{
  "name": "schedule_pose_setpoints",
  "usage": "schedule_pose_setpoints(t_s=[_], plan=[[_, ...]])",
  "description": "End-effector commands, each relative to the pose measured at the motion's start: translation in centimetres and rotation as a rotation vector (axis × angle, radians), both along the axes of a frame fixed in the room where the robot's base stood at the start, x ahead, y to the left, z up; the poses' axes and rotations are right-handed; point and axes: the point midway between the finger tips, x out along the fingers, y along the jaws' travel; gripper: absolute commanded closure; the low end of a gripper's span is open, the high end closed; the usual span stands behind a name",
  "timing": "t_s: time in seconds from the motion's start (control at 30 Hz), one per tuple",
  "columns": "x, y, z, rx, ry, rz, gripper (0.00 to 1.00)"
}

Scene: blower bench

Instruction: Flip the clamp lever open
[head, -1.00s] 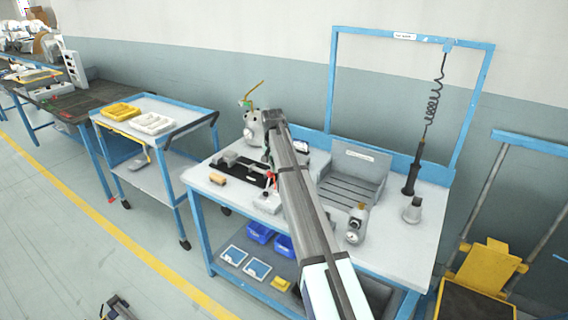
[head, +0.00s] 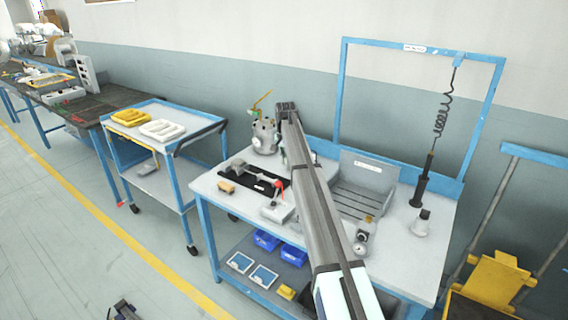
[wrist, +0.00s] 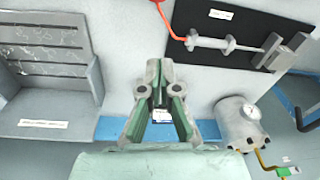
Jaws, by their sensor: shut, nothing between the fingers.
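The clamp lever is a red handle (wrist: 166,17) at the top of the wrist view, joined to a grey metal rod on a black base plate (wrist: 225,52). In the head view the red lever (head: 278,186) stands at the right end of the black plate (head: 255,179), just left of my arm. My gripper (wrist: 160,68) is shut and empty in the wrist view. In that picture its tips lie below the lever, with a visible gap. My gripper is hidden behind my arm in the head view.
A grey canister with a gauge (wrist: 241,124) stands near the bench's back edge. A grey slotted tray (wrist: 48,45) is left in the wrist view.

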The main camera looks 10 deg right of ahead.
Motion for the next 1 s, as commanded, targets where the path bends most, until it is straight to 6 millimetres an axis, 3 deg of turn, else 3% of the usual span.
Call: schedule_pose_setpoints(t_s=[0.47,0.7,1.0], plan=[[0.9,-0.2,-8.5,0.0,0.002,0.0,1.0],[-1.9,1.5,-7.5,0.0,0.0,0.001,1.0],[-2.4,2.0,-7.5,0.0,0.0,0.0,1.0]])
